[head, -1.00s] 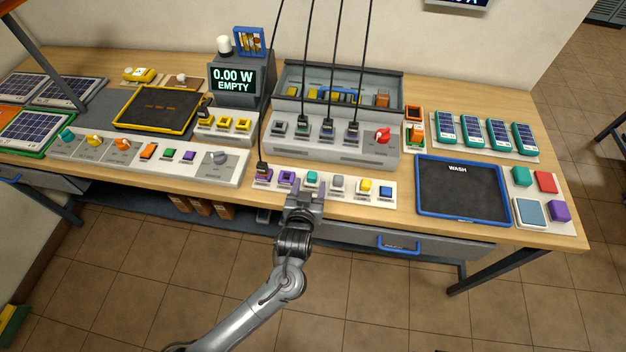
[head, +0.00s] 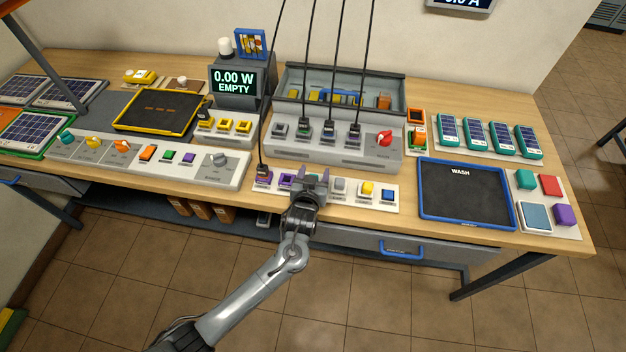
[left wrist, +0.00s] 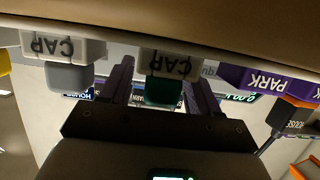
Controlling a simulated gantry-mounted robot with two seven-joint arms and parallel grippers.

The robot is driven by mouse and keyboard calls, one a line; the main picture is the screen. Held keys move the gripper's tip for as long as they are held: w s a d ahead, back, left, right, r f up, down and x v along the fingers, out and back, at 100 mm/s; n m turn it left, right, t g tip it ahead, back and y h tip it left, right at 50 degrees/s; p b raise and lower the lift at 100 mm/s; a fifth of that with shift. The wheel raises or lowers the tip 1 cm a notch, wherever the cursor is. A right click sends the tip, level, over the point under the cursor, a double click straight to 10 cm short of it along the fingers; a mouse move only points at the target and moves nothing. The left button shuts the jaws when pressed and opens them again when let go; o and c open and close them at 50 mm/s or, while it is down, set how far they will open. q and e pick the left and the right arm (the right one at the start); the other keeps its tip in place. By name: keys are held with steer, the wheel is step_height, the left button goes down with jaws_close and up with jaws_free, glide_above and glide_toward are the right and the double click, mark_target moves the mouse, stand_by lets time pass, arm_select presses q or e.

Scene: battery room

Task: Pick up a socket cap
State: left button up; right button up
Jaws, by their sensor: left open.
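My left gripper (head: 312,180) is open at the front strip (head: 391,205) of small blocks. In the left wrist view its two purple fingers stand on either side of a dark teal cap (left wrist: 163,91) under a "CAP" label. I cannot tell whether they touch it. The gripper mostly hides this cap in the head view. A grey cap (head: 339,185) sits just right of it; this grey cap also shows in the left wrist view (left wrist: 69,77), outside the fingers. Yellow (head: 367,188) and blue (head: 387,194) blocks stand farther right. My right gripper is not in view.
Purple park sockets (head: 286,181) lie left of the gripper, one with a black cable plug. A grey box (head: 345,150) with hanging cables stands behind. A blue-rimmed wash tray (head: 465,220) lies to the right. A drawer with a blue handle (head: 403,250) is below the front edge.

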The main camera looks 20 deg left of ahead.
arm_select(q)
steer(key=shift+c, duration=0.4)
steer(key=c, duration=0.9)
steer(key=shift+c, duration=0.2)
steer(key=shift+r, duration=0.15)
